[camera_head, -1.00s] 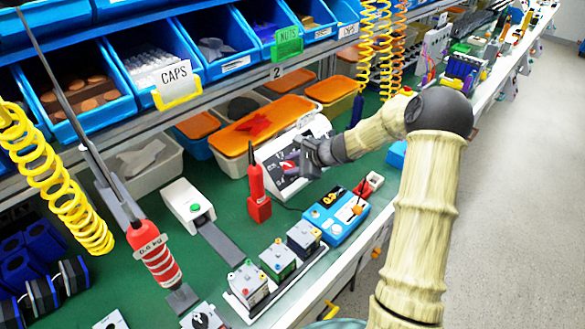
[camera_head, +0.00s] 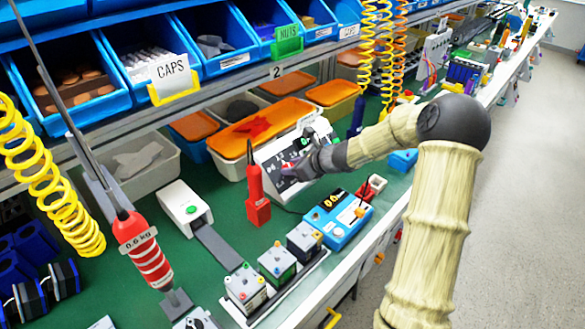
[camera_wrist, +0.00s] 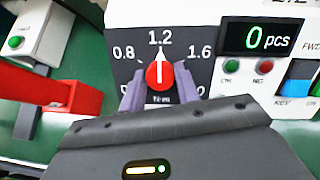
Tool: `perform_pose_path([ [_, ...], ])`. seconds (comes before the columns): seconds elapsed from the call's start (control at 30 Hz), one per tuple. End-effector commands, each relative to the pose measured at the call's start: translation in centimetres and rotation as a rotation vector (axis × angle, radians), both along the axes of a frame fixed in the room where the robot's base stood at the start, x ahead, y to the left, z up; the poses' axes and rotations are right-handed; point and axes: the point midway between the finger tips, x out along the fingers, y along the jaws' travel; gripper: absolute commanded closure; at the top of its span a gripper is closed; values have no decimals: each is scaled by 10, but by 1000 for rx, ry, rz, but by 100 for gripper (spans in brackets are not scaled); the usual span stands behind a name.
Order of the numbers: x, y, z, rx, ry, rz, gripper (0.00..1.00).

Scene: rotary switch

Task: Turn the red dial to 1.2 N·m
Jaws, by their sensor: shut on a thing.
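The red dial (camera_wrist: 160,76) sits on a dark scale panel (camera_wrist: 205,48) marked 0.8, 1.2 and 1.6, in the wrist view. Its white pointer (camera_wrist: 160,55) stands straight up at the 1.2 mark. My gripper (camera_wrist: 159,84) has one grey finger on each side of the dial and is shut on it. In the head view my gripper (camera_head: 303,166) is at the face of the white device (camera_head: 322,131), and it hides most of the dial there.
A counter display (camera_wrist: 268,37) reading 0 pcs is right of the scale, above green and red buttons. A blue instrument (camera_head: 338,219) and several small terminal blocks (camera_head: 277,263) stand in front.

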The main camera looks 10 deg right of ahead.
Motion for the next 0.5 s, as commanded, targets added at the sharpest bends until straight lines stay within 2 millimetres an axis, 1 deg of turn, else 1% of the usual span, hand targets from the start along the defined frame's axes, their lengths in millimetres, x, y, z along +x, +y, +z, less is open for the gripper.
perform_pose_path([
  [0.33,-1,-1,-2,0,5,-2,91],
  [0.37,-1,-1,-2,0,5,-2,62],
  [0.4,-1,-1,-2,0,5,-2,59],
  [0.5,-1,-1,-1,0,4,-1,59],
])
